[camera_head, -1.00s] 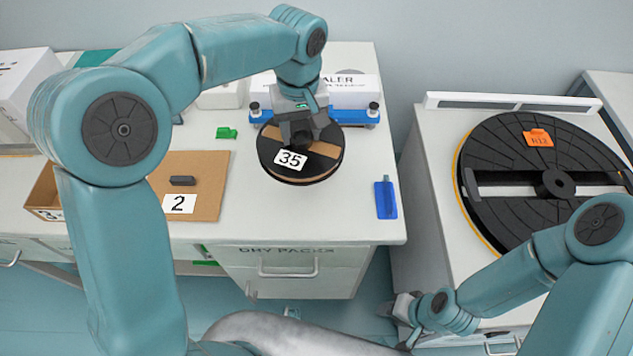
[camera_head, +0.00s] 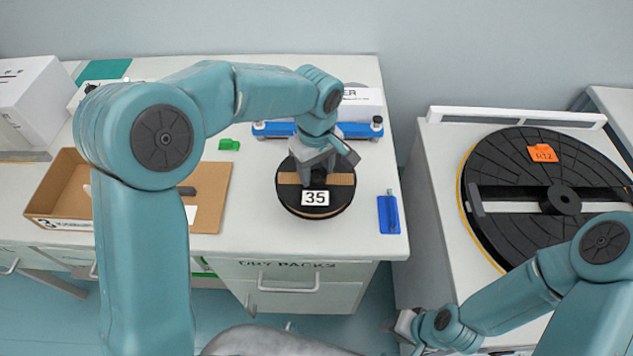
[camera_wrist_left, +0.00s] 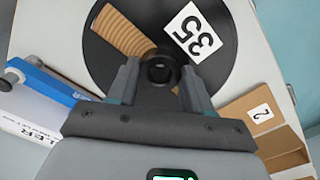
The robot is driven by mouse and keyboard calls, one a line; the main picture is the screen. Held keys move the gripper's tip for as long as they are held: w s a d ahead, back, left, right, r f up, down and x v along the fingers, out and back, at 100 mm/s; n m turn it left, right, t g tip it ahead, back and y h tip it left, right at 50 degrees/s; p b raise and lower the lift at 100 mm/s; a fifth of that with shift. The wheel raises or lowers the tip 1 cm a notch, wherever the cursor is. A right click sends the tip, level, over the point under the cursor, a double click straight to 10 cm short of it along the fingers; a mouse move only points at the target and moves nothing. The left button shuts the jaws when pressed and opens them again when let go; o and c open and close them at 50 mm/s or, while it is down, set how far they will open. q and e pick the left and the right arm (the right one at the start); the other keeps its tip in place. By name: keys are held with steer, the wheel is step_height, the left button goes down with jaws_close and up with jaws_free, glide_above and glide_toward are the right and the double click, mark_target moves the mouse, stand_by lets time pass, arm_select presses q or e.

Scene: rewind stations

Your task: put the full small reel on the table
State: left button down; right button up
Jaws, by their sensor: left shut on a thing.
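The small reel (camera_head: 330,208) is a black disc with a brown band and a white label "35". It is over the white table (camera_head: 255,222), in front of the blue-railed sealer; whether it touches the tabletop I cannot tell. My left gripper (camera_head: 318,172) is above its middle, shut on the hub. In the left wrist view, the fingers (camera_wrist_left: 160,80) stand either side of the dark round hub, and the reel (camera_wrist_left: 215,70) fills the upper middle. My right gripper (camera_head: 405,325) is low at the front, away from the reel; its jaws are too small to read.
The blue-railed sealer (camera_head: 275,129) stands behind the reel. A blue tool (camera_head: 388,214) lies to its right, and a green piece (camera_head: 229,144) lies to the left. An open cardboard box (camera_head: 60,190) is further left. A large black reel (camera_head: 510,165) sits on the right-hand station.

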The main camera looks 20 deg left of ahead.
mark_target(316, 184)
arm_select(q)
steer(key=shift+w+f, duration=0.1)
steer(key=shift+f, duration=2.6)
steer(key=shift+f, duration=0.15)
steer(key=shift+c, duration=2.4)
jaws_free()
step_height(316, 184, up, 12)
steer(key=shift+r, duration=0.2)
